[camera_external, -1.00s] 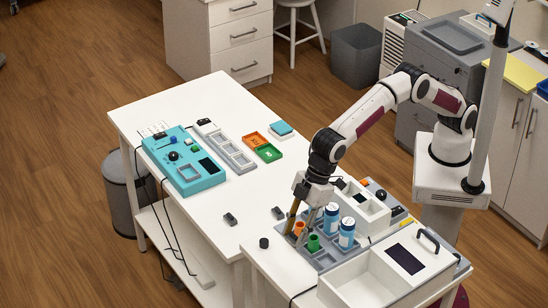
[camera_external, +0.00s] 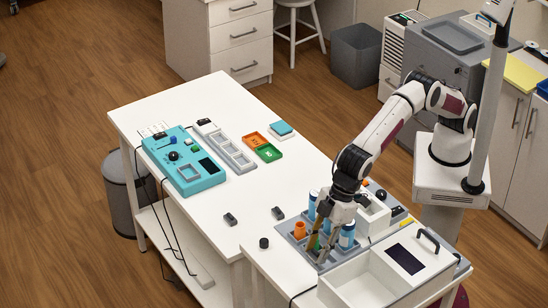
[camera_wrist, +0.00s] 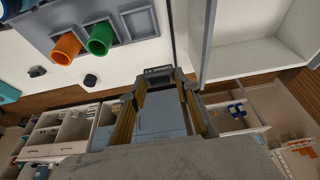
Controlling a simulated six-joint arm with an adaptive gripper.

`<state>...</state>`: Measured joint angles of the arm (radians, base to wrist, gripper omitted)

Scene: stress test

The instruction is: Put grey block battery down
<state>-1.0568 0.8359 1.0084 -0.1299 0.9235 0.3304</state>
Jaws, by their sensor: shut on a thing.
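My gripper (camera_external: 322,246) points down over the grey rack (camera_external: 330,262) on the near table. It also shows in the wrist view (camera_wrist: 160,80), with its two yellowish fingers closed on a small grey block, which I take as the grey block battery (camera_wrist: 158,71). In the external view the fingers hide the held block. Two small dark grey blocks lie apart on the white table, one to the left (camera_external: 230,219) and one nearer the rack (camera_external: 278,213).
A white bin (camera_external: 350,284) is in front right. A black round piece (camera_external: 264,243) lies left of the rack. The table's middle is clear.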

